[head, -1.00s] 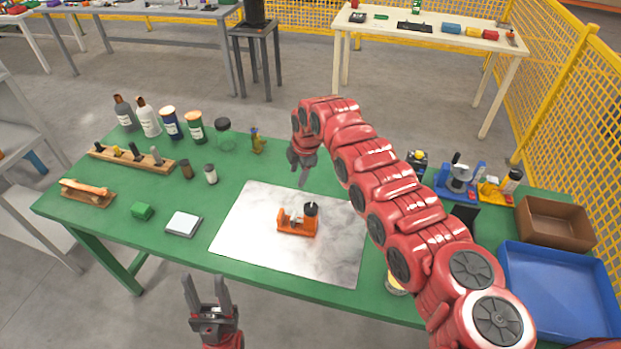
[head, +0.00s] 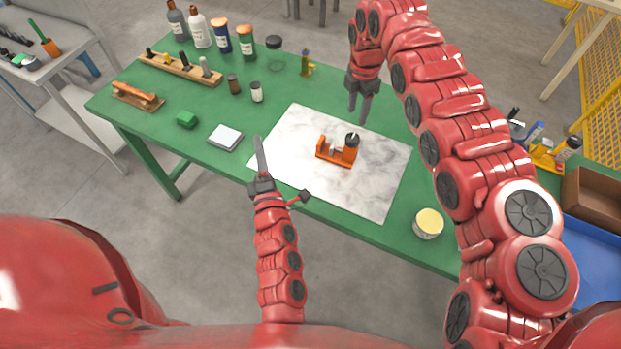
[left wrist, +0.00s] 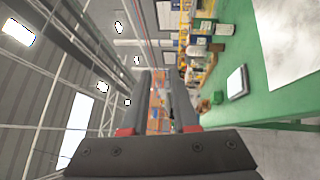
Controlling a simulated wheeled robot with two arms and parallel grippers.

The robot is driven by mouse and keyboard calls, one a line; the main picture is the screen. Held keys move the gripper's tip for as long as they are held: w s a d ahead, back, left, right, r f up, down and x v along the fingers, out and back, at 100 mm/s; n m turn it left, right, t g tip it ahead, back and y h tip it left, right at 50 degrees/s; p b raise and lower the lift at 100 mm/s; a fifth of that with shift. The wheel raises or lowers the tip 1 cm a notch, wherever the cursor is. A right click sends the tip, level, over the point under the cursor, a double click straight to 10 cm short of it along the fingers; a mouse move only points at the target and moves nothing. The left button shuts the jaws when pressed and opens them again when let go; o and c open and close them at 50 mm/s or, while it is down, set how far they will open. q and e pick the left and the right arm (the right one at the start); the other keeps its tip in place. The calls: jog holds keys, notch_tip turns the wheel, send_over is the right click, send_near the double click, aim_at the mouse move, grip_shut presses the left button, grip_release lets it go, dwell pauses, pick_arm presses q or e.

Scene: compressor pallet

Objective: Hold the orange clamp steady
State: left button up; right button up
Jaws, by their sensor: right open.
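The orange clamp (head: 335,158) stands on the white marbled sheet (head: 300,125) on the green table. A dark round part sits at its right end, and a small grey part shows in its middle. My right gripper (head: 360,114) is open and empty, pointing down above the far edge of the sheet, beyond the clamp. My left gripper (head: 260,145) is at the table's front edge, left of the clamp and apart from it. In the left wrist view its two fingers (left wrist: 160,85) are apart with nothing between them. The clamp is not visible in that view.
A grey-white square pad (head: 226,137) and a green block (head: 187,119) lie left of the sheet. A yellow-lidded tin (head: 428,223) stands at the front right. Bottles and a wooden peg rack (head: 180,69) stand at the back left. A blue bin (head: 598,262) is at the right.

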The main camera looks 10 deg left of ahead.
pick_arm(q)
jog(key=d+f+n+g+h, duration=0.3)
jog(key=d+f+n+h, duration=0.2)
jog(key=f, duration=0.2)
jog(key=n+g+h, duration=0.2)
jog(key=n+h, duration=0.3)
jog(key=h, duration=0.1)
send_near(331, 151)
jog(key=x, duration=1.1)
jog(key=shift+a+f, duration=0.1)
grip_shut()
jog(key=shift+y, duration=0.3)
